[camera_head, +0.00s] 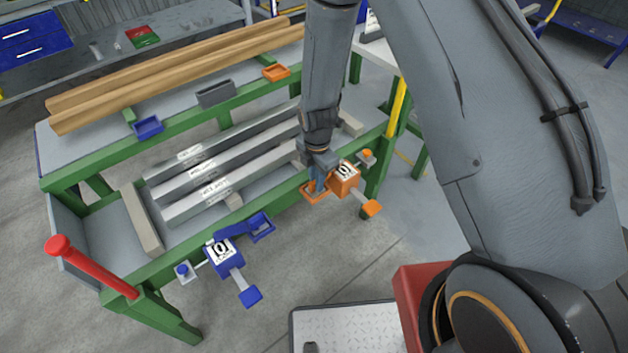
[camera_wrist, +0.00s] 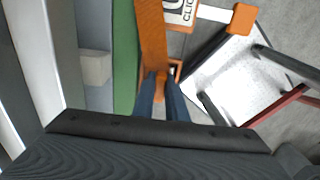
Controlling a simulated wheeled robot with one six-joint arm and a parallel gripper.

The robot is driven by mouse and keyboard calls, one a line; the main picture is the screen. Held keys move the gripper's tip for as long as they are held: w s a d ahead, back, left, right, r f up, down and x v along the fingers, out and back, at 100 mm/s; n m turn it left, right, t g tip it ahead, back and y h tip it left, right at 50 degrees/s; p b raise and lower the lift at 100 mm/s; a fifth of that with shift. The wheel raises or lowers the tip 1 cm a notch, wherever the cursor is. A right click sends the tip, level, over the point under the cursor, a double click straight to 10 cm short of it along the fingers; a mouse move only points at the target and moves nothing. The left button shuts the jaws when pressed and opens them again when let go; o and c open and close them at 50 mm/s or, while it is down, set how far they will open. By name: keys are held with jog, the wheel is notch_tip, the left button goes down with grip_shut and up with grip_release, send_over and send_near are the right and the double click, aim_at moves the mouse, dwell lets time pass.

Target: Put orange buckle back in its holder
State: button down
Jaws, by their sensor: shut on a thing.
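My gripper (camera_head: 317,186) points down at the near green rail, right of the middle of the table. In the wrist view its two dark blue fingers (camera_wrist: 160,98) are shut on a small orange piece, the orange buckle (camera_wrist: 160,87). An orange band (camera_wrist: 151,35) runs from it toward the top of that view. The orange holder (camera_head: 308,197) is a small open tray on the near rail. It also shows in the wrist view (camera_wrist: 178,70), right around or below the fingertips. I cannot tell whether the buckle is inside it or just above.
An orange ratchet box (camera_head: 345,181) with a handle sits close right of my gripper. A blue ratchet box (camera_head: 222,257) and blue tray (camera_head: 261,227) are on the rail left. Grey bars (camera_head: 215,170) lie on the table. Another orange tray (camera_head: 276,72) is on the far rail.

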jog(key=c, duration=1.8)
grip_release()
jog(key=shift+f, duration=0.1)
jog(key=shift+o, duration=0.2)
notch_tip(320, 180, up, 12)
jog(key=b, duration=0.2)
jog(key=shift+r, duration=0.2)
jog(key=s+d+r+m, duration=0.6)
jog(key=s+d+m, duration=0.1)
jog(key=m, duration=0.5)
jog(key=s+d+r+m, duration=0.6)
jog(key=s+d+m, duration=0.1)
jog(key=m, duration=0.5)
jog(key=shift+s+r+m+t, duration=0.3)
jog(key=shift+s+m, duration=0.1)
jog(key=shift+s, duration=0.2)
jog(key=shift+d, duration=0.1)
